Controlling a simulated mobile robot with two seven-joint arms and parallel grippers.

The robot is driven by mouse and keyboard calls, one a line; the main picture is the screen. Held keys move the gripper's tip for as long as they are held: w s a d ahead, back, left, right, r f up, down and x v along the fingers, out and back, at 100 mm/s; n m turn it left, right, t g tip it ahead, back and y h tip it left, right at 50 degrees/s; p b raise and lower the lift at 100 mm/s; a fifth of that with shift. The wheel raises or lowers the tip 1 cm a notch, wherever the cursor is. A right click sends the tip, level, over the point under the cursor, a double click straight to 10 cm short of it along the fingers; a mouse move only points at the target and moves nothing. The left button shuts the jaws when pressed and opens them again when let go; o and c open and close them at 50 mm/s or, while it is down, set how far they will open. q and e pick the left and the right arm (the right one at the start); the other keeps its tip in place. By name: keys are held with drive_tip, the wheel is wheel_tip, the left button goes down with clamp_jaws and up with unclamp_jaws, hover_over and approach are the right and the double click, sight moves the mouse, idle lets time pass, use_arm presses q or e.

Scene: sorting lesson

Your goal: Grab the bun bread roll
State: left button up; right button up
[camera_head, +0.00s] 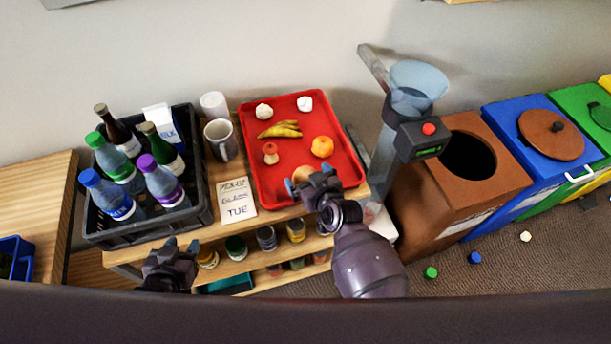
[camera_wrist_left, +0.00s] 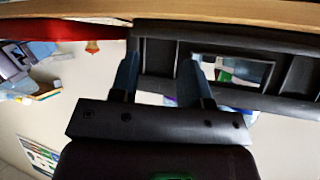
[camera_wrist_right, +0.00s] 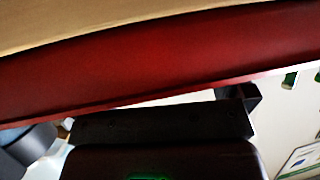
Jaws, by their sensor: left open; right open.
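The bun bread roll (camera_head: 303,173) appears as a round brown shape near the front edge of the red tray (camera_head: 262,187), partly hidden by my right gripper. My right gripper (camera_head: 310,179) is open, with its fingertips to either side of the bun in the head view. I cannot tell whether it touches the bun. The right wrist view shows mostly the red tray wall (camera_wrist_right: 150,60), and no bun shows there. My left gripper (camera_head: 181,246) is open and empty, low in front of the black crate (camera_head: 150,228). The crate also shows beyond its fingers in the left wrist view (camera_wrist_left: 290,45).
Bottles fill the crate. A clear column (camera_head: 384,150) and bins (camera_head: 470,157) are right.

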drive_tip(key=shift+w+a+f, duration=0.1)
drive_tip(key=shift+w, duration=0.05)
drive_tip(key=shift+c, duration=0.5)
drive_tip(key=c, duration=0.9)
